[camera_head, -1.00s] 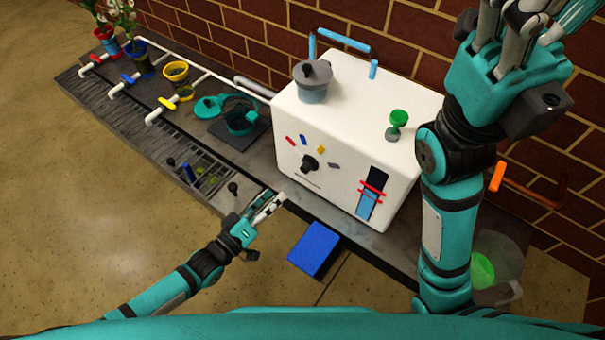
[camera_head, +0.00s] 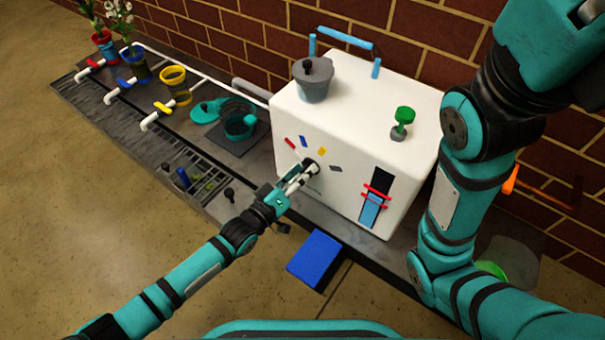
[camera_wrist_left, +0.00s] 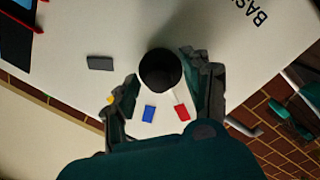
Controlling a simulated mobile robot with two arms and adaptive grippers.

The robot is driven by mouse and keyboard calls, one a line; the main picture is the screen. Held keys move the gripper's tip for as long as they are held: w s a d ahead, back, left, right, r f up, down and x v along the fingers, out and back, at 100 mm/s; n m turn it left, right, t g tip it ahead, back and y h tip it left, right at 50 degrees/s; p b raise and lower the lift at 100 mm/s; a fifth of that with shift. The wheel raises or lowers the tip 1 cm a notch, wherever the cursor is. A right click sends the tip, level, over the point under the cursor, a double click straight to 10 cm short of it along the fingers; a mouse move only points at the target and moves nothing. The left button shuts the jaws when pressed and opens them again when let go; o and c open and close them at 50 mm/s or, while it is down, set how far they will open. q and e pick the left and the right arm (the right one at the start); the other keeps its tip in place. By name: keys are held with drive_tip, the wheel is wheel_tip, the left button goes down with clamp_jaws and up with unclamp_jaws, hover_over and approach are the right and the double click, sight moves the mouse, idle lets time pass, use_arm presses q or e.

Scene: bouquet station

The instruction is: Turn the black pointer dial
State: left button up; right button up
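The black pointer dial (camera_head: 310,166) is on the front face of a white box-shaped machine (camera_head: 290,118), ringed above by red, blue, yellow and grey marks. In the left wrist view the dial (camera_wrist_left: 160,68) is a round black knob seen nearly end-on; which way its pointer faces is not clear. My left gripper (camera_head: 303,176) is at the dial. In the wrist view its two fingers (camera_wrist_left: 163,90) stand apart on either side of the knob, with a small gap showing; contact cannot be made out. My right arm rises at the right, with its gripper out of the picture.
A grey pot (camera_head: 313,82) and a green knob (camera_head: 404,116) are on top of the machine. A blue block (camera_head: 316,259) lies in front of it. A teal pot (camera_head: 240,126) and yellow pot (camera_head: 175,84) stand to the left. A dark slot panel (camera_head: 376,197) is right of the dial.

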use_arm(q)
clamp_jaws()
